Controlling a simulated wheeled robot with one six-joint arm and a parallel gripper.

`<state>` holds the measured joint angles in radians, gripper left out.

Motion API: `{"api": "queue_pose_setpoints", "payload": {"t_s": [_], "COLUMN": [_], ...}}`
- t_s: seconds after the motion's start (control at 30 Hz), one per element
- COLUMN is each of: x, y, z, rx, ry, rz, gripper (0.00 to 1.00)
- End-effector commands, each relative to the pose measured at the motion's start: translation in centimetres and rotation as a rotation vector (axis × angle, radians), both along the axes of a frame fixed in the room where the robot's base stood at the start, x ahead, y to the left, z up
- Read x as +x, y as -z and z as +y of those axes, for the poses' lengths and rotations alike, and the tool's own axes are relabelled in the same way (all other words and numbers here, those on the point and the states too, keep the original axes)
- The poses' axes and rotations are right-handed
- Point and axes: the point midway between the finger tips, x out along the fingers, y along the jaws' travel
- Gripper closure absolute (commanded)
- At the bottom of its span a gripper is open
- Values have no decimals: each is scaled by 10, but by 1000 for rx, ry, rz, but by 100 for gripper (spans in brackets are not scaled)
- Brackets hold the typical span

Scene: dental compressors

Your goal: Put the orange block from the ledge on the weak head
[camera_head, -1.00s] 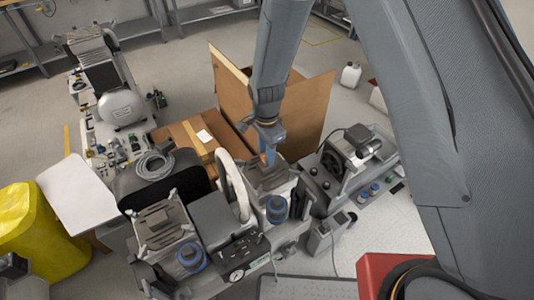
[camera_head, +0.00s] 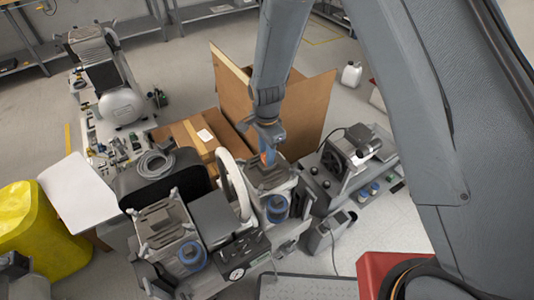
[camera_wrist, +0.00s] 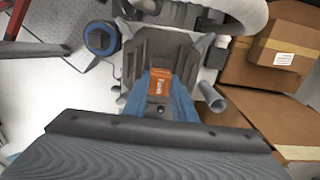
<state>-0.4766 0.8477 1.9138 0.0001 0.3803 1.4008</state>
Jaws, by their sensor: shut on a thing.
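My gripper (camera_head: 267,152) is shut on the orange block (camera_wrist: 160,82), which shows between the blue fingers in the wrist view. In the head view only a small orange patch of the block (camera_head: 263,157) shows. Right below the block is a grey finned compressor head (camera_wrist: 140,60), which is the right one of two in the head view (camera_head: 282,182). The other head (camera_head: 160,222) is to the front left. No mark shows which head is weak.
A curved white hose (camera_head: 234,185) stands close left of the gripper. An open cardboard box (camera_head: 310,105) is behind it. Blue-ringed round parts (camera_head: 276,207) sit in front of the heads. Another machine (camera_head: 352,155) stands at the right, and a yellow bag (camera_head: 40,235) at the far left.

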Motion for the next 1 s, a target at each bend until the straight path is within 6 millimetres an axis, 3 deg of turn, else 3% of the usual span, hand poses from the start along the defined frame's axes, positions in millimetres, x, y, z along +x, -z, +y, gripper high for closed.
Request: {"api": "queue_pose_setpoints", "payload": {"t_s": [0.97,1.0], "x": [0,0], "y": [4,4], "z": [0,0], "rx": [0,0], "ry": [0,0], "rz": [0,0], "gripper": [97,74]}}
